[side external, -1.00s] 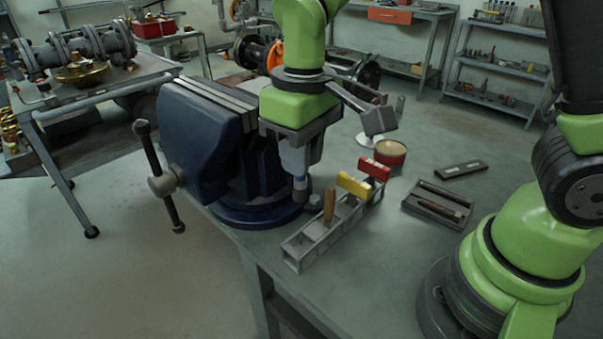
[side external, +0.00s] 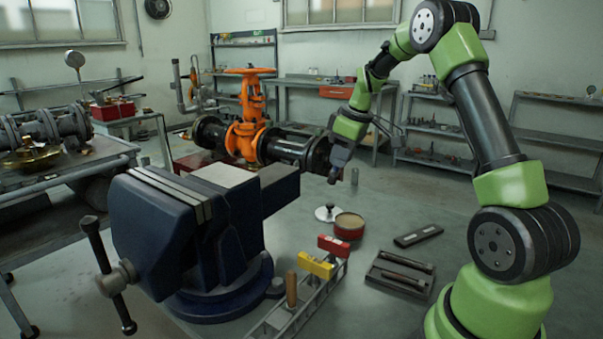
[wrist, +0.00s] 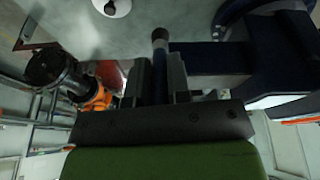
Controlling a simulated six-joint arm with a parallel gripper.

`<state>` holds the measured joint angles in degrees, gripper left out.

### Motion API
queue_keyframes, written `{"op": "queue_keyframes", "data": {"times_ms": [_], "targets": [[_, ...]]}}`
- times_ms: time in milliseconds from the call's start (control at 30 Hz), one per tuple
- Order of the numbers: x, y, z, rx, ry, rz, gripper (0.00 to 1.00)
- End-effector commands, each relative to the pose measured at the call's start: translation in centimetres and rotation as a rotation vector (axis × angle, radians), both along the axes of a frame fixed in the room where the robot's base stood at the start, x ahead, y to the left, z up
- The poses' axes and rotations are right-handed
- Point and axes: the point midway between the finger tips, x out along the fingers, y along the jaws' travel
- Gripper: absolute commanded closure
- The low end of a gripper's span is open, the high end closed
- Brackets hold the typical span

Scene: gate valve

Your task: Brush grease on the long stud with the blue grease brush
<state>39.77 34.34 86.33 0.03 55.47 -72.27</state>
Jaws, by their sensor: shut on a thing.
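My gripper (side external: 341,157) is raised above the far side of the bench, right of the vise. It is shut on the blue grease brush (wrist: 160,68), whose rounded dark end sticks out past the fingers in the wrist view. In the side view the brush is hard to make out. The open red tin of tan grease (side external: 349,226) stands on the bench below and apart from the gripper. Two dark rods lie in a shallow tray (side external: 377,281) at the right; I cannot tell whether either is the long stud.
A blue vise (side external: 165,240) fills the left of the bench. A rack (side external: 333,282) holds brown, yellow and red-handled tools. A white round lid (side external: 327,212) lies beside the tin, and a dark flat case (side external: 418,235) lies behind the tray. An orange valve (side external: 246,130) stands behind.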

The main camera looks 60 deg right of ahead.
Motion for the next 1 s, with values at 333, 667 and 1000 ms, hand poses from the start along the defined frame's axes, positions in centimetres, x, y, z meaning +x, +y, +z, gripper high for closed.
{"op": "queue_keyframes", "data": {"times_ms": [333,667,1000], "targets": [[-2.9,-5.8,-1.1,0.004,-0.044,-0.002,1.00],[-2.8,-5.7,-5.2,-0.001,-0.059,-0.002,1.00],[-2.8,-5.7,-8.3,-0.001,-0.058,-0.002,1.00]]}}
